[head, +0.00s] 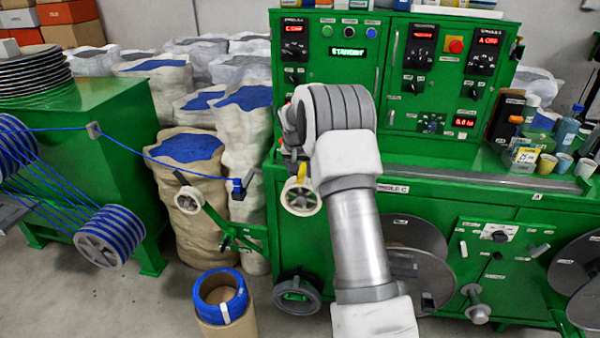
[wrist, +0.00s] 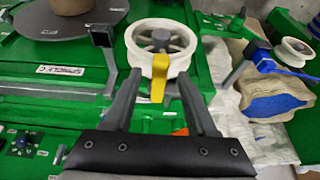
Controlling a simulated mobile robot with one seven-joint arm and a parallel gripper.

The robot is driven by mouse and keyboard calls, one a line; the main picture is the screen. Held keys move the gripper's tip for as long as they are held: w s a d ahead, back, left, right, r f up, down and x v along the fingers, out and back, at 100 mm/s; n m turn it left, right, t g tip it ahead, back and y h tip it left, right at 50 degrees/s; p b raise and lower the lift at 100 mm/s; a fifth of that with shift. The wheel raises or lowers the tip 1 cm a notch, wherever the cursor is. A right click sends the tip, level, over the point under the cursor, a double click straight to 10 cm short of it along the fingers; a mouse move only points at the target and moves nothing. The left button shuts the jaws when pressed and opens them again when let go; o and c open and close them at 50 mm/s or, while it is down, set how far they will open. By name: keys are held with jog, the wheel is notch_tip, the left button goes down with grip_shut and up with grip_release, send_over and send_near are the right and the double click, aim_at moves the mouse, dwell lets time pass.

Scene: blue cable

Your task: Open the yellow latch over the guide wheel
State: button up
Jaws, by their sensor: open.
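The yellow latch (wrist: 160,70) lies across the rim of the white guide wheel (wrist: 143,38) in the wrist view. Its lower end hangs between my finger tips. My gripper (wrist: 160,84) is open, with one finger on each side of the latch; I cannot tell whether either finger touches it. In the head view the guide wheel (head: 301,199) and the latch (head: 300,174) show just left of my arm, in front of the green machine. My gripper is mostly hidden there by my own wrist.
A second white wheel (head: 189,200) sits on a green bracket to the left. Sacks of blue granules (head: 186,148) stand behind. A tube with a blue coil (head: 222,300) stands on the floor.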

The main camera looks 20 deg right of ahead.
jog(key=shift+x, duration=0.8)
grip_shut()
dwell(1.0)
